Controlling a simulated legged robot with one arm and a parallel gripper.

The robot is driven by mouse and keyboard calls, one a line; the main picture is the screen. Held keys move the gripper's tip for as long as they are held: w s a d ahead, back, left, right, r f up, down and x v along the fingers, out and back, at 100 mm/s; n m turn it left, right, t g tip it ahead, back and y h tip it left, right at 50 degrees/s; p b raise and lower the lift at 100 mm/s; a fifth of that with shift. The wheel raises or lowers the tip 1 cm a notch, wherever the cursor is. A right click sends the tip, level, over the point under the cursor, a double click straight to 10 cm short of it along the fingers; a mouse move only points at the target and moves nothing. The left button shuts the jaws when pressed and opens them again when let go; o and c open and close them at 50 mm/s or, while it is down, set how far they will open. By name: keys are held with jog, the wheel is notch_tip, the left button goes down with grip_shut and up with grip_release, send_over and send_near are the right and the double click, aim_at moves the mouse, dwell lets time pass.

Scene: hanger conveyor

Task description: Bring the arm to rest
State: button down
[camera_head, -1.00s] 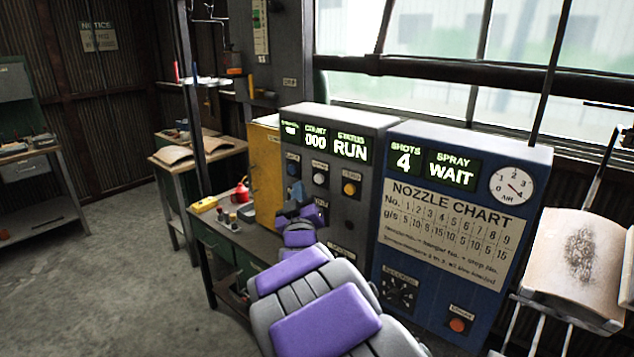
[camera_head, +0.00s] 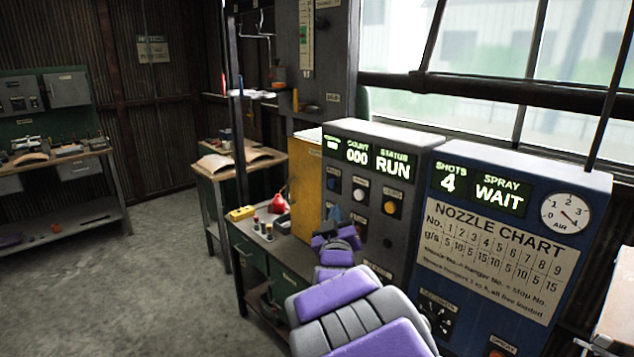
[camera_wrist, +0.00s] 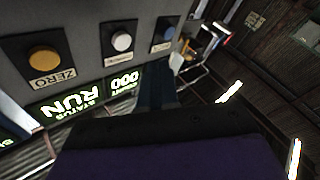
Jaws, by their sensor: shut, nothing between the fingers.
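My arm, grey and purple, reaches from the bottom of the head view toward the grey control panel (camera_head: 408,160). My gripper (camera_head: 336,213) is at its far end, in front of the panel's lower left part, and looks small there. In the wrist view my gripper (camera_wrist: 155,88) shows as dark blue fingers, shut and empty, close below the panel's button row. That view is upside down and shows a yellow ZERO button (camera_wrist: 44,59), a white button (camera_wrist: 122,41) and a blue button (camera_wrist: 164,29). I cannot tell whether the fingers touch the panel.
The grey panel's display reads COUNT 000 and STATUS RUN. The blue cabinet (camera_head: 440,208) to its right reads SHOTS 4 and SPRAY WAIT. Open floor lies further left.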

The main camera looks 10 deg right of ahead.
jog(key=s+f+m+g+y, duration=0.1)
jog(key=s+f+g+y, duration=0.1)
jog(key=s+f+g, duration=0.5)
jog(key=s+f+m+g+y, duration=0.1)
jog(key=s+f+g, duration=0.2)
jog(key=s+f, duration=0.5)
jog(key=s+f+m+g, duration=0.1)
jog(key=s+g, duration=1)
jog(key=s, duration=2.4)
jog(key=shift+s+d+f+g+y, duration=0.2)
jog(key=shift+d+f+g+y, duration=0.1)
jog(key=shift+d+f+y, duration=0.15)
jog(key=shift+a, duration=0.15)
dwell(1.1)
dwell(0.4)
